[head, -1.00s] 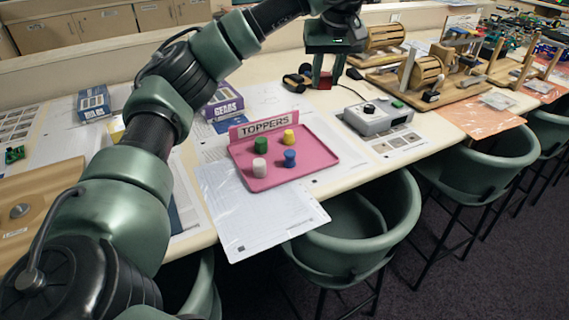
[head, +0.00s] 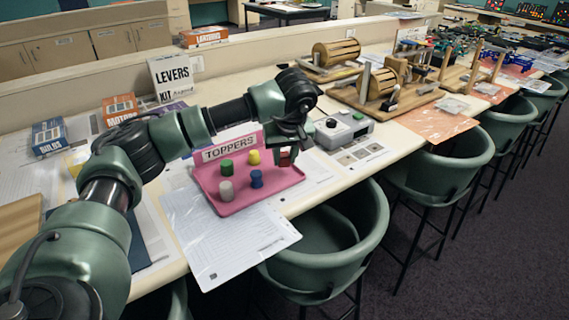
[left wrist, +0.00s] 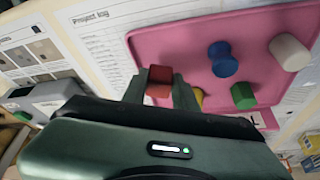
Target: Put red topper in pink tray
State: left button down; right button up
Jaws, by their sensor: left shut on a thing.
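The pink tray (head: 283,179) lies on the table with a sign reading TOPPERS at its back edge. It holds a green topper (head: 226,169), a yellow topper (head: 253,157), a white topper (head: 226,191) and a blue topper (head: 257,179). My left gripper (head: 286,158) is shut on the red topper (head: 284,160) above the tray's right end. In the left wrist view, the red topper (left wrist: 160,80) shows between the fingers against the tray's edge (left wrist: 170,38); the exact height is hard to tell. My right gripper is not in view.
A grey device (head: 343,130) with a black knob stands right of the tray. White sheets (head: 225,235) lie in front of it. Boxes, including LEVERS (head: 174,78), stand behind my left arm. A green chair (head: 330,240) is at the table's front edge. The tray's right part is bare.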

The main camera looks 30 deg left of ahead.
pick_arm(q)
jog(key=shift+f, duration=1.3)
jog(key=shift+f, duration=0.15)
jog(key=c, duration=1.1)
grip_release()
jog(key=v, duration=1.2)
jog(key=shift+r+b, duration=0.2)
jog(key=shift+b, duration=0.15)
